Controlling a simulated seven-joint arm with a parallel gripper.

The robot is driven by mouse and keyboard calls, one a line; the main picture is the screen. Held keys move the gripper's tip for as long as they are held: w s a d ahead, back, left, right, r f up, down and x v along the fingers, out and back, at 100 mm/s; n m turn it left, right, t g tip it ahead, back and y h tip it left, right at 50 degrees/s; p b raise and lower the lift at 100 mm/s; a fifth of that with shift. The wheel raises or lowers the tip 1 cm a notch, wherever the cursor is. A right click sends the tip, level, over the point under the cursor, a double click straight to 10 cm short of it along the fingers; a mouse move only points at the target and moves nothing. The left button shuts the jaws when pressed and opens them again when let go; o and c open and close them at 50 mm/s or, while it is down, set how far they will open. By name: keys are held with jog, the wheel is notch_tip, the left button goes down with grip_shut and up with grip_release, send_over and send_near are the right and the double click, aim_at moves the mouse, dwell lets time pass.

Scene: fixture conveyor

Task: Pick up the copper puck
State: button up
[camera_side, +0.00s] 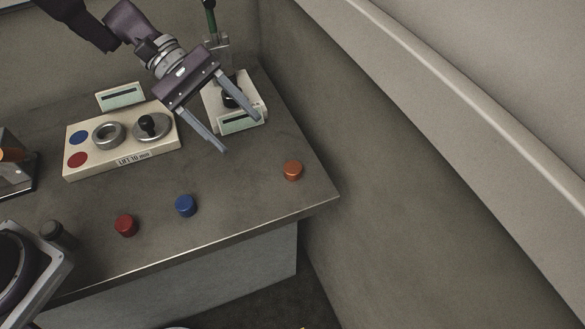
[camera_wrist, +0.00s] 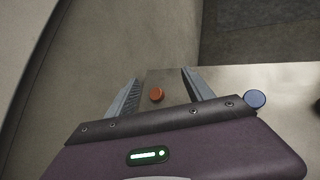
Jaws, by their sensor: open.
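The copper puck (camera_side: 292,171) stands on the grey table near its right front corner. It also shows in the wrist view (camera_wrist: 157,94), framed in the gap between my two fingers. My gripper (camera_side: 241,134) is open and empty, in the air above the table. In the side view it is up and to the left of the copper puck, with its fingers slanting down toward the right. The fingers also show in the wrist view (camera_wrist: 163,90). Nothing touches the puck.
A blue puck (camera_side: 186,206) and a red puck (camera_side: 126,225) stand left of the copper one. A cream fixture block (camera_side: 122,160) and a small lever press (camera_side: 221,104) stand behind. A wall (camera_side: 400,220) rises just right of the table. The table around the copper puck is clear.

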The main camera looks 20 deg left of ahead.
aim_at(286, 165)
jog(key=w+f+n+h, duration=0.1)
jog(key=f+n, duration=0.1)
jog(key=f, duration=0.2)
jog(key=w+d+f+n+t+h, duration=0.1)
jog(key=w+f+n, duration=0.1)
jog(key=f, duration=0.2)
jog(key=w+f+n+h, duration=0.1)
jog(key=w+f+n, duration=0.1)
jog(key=f, duration=0.2)
jog(key=shift+d+n+t, duration=0.2)
jog(key=shift+n+t, duration=0.1)
jog(key=shift+t, duration=0.1)
jog(key=x, duration=0.6)
jog(key=shift+w+d+f, duration=0.25)
jog(key=shift+w+d, duration=0.05)
jog(key=shift+w, duration=0.05)
grip_shut()
